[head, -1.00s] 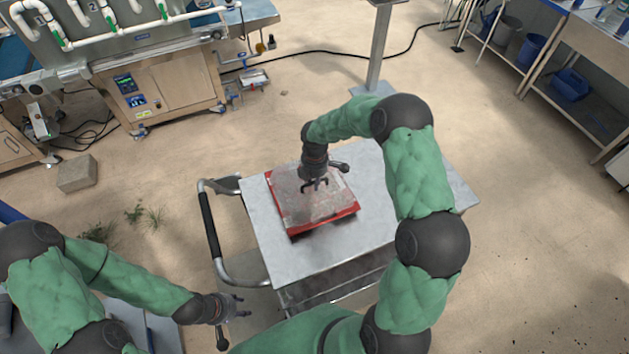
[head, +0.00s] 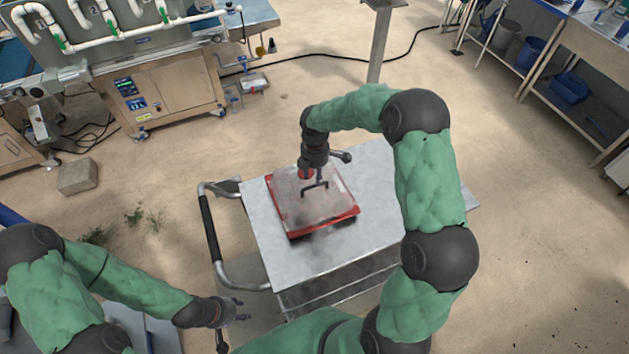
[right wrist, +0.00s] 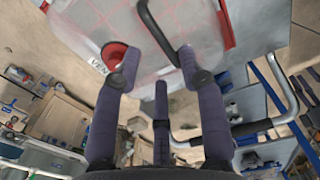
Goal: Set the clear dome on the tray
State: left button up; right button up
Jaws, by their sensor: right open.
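The clear dome (head: 325,205) lies over the red tray (head: 335,225) on the cart, with red rim showing along its left and front edges. The dome has a black bar handle (head: 315,187) and a red round vent (head: 305,173). In the right wrist view, the handle (right wrist: 148,24), the vent (right wrist: 114,56) and the dome's top (right wrist: 190,22) are close. My right gripper (right wrist: 158,62) is open, its fingers apart above the dome near the handle, holding nothing. Exact contact between dome and tray rim is unclear. My left gripper (head: 240,309) is open and empty, left of the cart.
The grey cart top (head: 380,225) is bare around the tray. The cart's push handle (head: 212,235) stands on its left. A steel machine (head: 165,85) is at the back left, and a concrete block (head: 77,176) lies on the floor. Workbenches are at the right.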

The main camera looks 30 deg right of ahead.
jog(key=shift+r, duration=2.75)
